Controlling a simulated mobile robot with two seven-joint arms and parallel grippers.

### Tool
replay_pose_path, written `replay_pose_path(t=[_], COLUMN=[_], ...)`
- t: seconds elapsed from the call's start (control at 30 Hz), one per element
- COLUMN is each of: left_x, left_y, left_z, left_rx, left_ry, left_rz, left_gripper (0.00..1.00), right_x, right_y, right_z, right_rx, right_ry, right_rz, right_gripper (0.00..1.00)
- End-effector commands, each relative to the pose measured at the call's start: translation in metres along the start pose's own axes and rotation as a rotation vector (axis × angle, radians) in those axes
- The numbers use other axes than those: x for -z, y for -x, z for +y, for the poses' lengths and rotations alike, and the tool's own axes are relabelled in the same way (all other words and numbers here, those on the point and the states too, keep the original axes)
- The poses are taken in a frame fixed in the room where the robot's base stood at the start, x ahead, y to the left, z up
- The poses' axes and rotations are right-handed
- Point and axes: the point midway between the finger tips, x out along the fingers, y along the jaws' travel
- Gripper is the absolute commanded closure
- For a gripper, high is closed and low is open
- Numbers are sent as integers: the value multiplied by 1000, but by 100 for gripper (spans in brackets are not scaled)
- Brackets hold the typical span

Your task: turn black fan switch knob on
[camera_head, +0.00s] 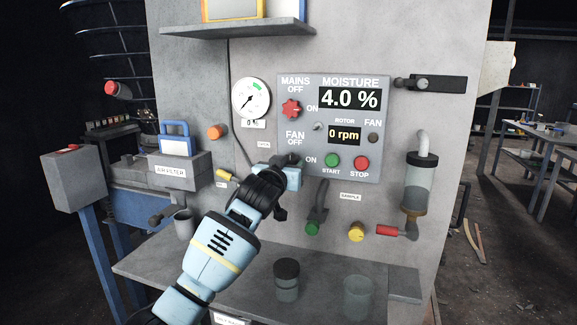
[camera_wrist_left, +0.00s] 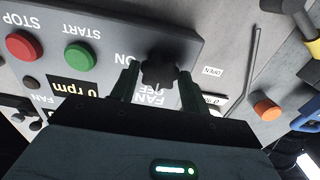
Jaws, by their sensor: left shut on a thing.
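The black fan switch knob (camera_wrist_left: 160,70) sits on the grey control panel (camera_head: 330,175), beside the FAN, OFF and ON labels. In the wrist view it is between the two fingers of my left gripper (camera_wrist_left: 160,88), which is shut on it. In the head view my left gripper (camera_head: 290,165) reaches up to the panel's lower left corner and mostly hides the knob. The exact angle of the knob is hard to tell. The rotor display (camera_head: 344,135) reads 0 rpm. My right gripper is not in view.
The red mains knob (camera_head: 291,109) is above. The green start button (camera_head: 332,160) and red stop button (camera_head: 361,163) are to the right. A pressure gauge (camera_head: 251,99) and an orange knob (camera_head: 217,132) are to the left. A shelf with jars (camera_head: 287,280) is below.

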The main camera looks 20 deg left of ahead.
Motion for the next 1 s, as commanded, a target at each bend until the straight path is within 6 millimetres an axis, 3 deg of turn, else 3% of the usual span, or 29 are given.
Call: replay_pose_path(t=[0.37,1.0], left_x=[0,0], left_y=[0,0], left_z=[-1,0], left_rx=[1,1], left_ry=[-139,-728], left_rz=[0,-1], left_gripper=[77,77], right_x=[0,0], right_y=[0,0], right_z=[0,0], right_rx=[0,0], right_ry=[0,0], right_rz=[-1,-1], right_gripper=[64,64])
